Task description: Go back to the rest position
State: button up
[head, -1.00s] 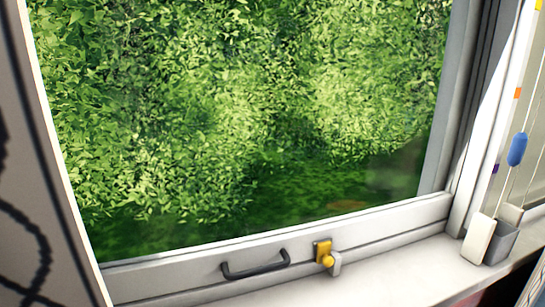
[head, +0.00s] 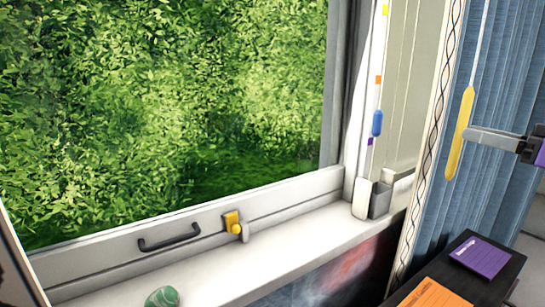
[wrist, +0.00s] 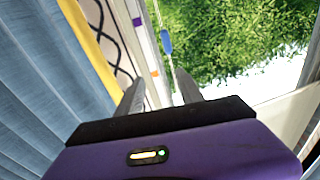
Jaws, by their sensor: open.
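My gripper (head: 472,134) is at the right of the head view, raised in front of the blue curtain. Its grey fingertips overlap the yellow handle of a hanging rod (head: 459,130) in the picture; I cannot tell there if they touch. In the wrist view my gripper (wrist: 158,90) has its two fingers spread with nothing held between them. The yellow handle (wrist: 88,45) passes to the left, outside the fingers. A blue bead on a cord (wrist: 166,41) shows beyond the fingertips.
The window (head: 150,110) has a dark handle (head: 168,237) and a yellow latch (head: 233,223). A green stone (head: 162,297) lies on the white sill. A grey holder (head: 379,200) stands at the sill's right end. Purple (head: 482,257) and orange (head: 430,292) cards lie on a dark surface at lower right.

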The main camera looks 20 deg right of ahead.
jog(key=d+r+m+t+h, duration=0.2)
jog(key=d+r+h, duration=0.1)
jog(key=d+f+m+h, duration=0.4)
jog(key=f+m+h, duration=0.4)
jog(key=h, duration=0.1)
jog(key=s+a+f+m+g+h+p, duration=0.1)
jog(key=a+f+m+g+h+p, duration=0.2)
jog(key=a+f, duration=1.1)
jog(key=s+a+f+n+y, duration=0.1)
jog(key=s+a+f, duration=0.2)
jog(key=a, duration=0.3)
jog(key=s+a+f+n+t, duration=0.1)
jog(key=s+a+f+n, duration=0.2)
jog(key=a, duration=0.4)
jog(key=s+a+f+y, duration=0.1)
jog(key=s+a+f, duration=0.25)
jog(key=a, duration=0.25)
jog(key=s+a+f+n+g+y+p, duration=0.2)
jog(key=s+a+n+y, duration=0.4)
jog(key=s+a, duration=1.1)
jog(key=shift+s+a+f+g+y+p, duration=0.2)
jog(key=shift+s+f+g+y+p, duration=0.15)
jog(key=shift+s+y+p, duration=0.4)
jog(key=shift+r+y, duration=0.1)
jog(key=shift+y, duration=0.15)
jog(key=shift+c, duration=0.2)
